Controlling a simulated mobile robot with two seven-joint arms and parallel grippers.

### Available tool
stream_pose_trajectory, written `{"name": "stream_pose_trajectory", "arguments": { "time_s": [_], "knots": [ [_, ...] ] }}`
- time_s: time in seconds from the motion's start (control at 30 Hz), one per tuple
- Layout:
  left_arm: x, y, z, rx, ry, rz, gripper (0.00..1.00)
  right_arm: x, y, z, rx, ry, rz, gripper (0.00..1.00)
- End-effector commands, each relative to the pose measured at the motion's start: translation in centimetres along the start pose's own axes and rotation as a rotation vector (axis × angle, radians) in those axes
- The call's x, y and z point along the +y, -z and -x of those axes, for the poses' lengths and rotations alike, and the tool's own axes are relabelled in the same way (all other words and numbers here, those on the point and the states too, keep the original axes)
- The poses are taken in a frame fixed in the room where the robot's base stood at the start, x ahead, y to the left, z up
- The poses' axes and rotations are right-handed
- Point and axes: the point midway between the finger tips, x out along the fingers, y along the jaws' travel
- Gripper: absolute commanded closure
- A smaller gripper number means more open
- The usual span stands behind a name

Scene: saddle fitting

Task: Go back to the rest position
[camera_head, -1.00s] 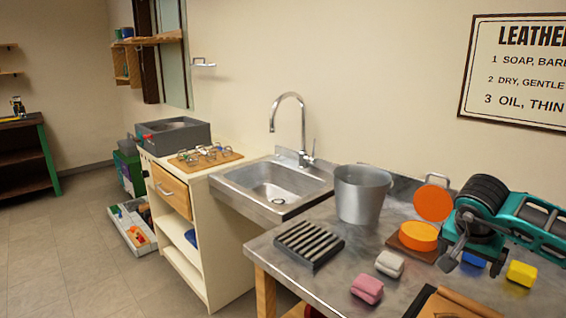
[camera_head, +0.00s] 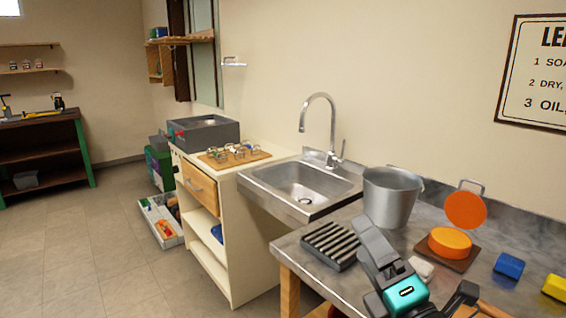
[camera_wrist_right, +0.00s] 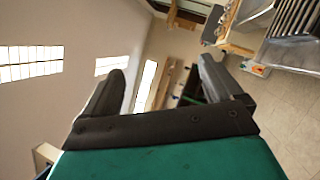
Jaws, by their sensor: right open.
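My right gripper (camera_head: 408,275), teal and dark grey, shows at the lower right of the head view, in front of the steel worktop (camera_head: 305,262). In the right wrist view its two dark fingers (camera_wrist_right: 160,82) stand wide apart with nothing between them. Behind them are the wall, bright windows and the floor. My left gripper is in neither view.
On the worktop are a black slatted rack (camera_head: 330,244), a metal bucket (camera_head: 390,198), an orange round block (camera_head: 450,241), a partly hidden pale sponge (camera_head: 421,267), a blue block (camera_head: 509,265) and a yellow block (camera_head: 556,287). The sink (camera_head: 300,184) stands left. The floor (camera_head: 95,255) there is clear.

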Motion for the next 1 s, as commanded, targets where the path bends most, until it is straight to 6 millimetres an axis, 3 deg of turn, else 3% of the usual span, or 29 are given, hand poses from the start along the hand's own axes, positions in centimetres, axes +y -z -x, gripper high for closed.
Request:
{"name": "stream_pose_trajectory", "arguments": {
  "time_s": [0.03,0.17,0.3,0.4,0.6,0.87,1.0],
  "knots": [
    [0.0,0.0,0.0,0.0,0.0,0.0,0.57,-2.0,-1.0,1.3,-0.092,0.106,-0.175,0.07],
    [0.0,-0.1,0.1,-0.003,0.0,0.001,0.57,-7.7,-2.5,6.1,-0.338,0.388,-0.595,0.07],
    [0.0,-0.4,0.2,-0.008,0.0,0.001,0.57,-12.8,-1.4,13.0,-0.598,0.688,-0.973,0.07],
    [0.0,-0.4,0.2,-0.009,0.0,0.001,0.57,-14.7,0.2,17.4,-0.743,0.856,-1.15,0.07],
    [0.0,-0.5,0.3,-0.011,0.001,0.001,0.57,-15.8,3.4,24.2,-0.965,1.116,-1.375,0.07],
    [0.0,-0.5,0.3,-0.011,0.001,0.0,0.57,-14.7,7.1,31.4,-1.207,1.402,-1.548,0.07],
    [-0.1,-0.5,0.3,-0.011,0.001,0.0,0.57,-16.6,7.4,29.9,-1.147,1.326,-1.574,0.07]
  ]
}}
